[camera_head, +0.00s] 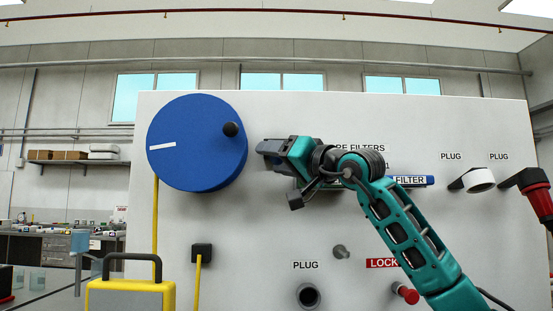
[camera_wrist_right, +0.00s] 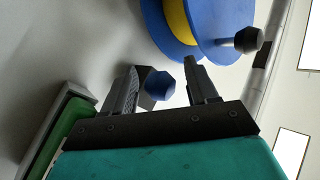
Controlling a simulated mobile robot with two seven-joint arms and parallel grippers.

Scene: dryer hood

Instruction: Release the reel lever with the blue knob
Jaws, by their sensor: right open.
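The big blue reel (camera_head: 190,165) hangs on the white panel, with a black crank knob (camera_head: 231,129) and a white stripe on its face. It also shows at the top of the right wrist view (camera_wrist_right: 230,20), with yellow hose wound behind its front disc. The lever's blue knob (camera_wrist_right: 159,86) shows between the two fingers of my right gripper (camera_wrist_right: 161,66), which are open and apart. In the head view my right gripper (camera_head: 262,148) is just right of the reel and hides the lever. Whether a finger touches the knob I cannot tell. My left gripper is out of view.
A yellow hose (camera_head: 155,230) hangs from the reel toward a yellow box (camera_head: 130,293) with a dark handle. A blue-ended filter handle (camera_head: 425,181), plug ports (camera_head: 308,296) and a red plug (camera_head: 540,203) are on the panel (camera_head: 240,240).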

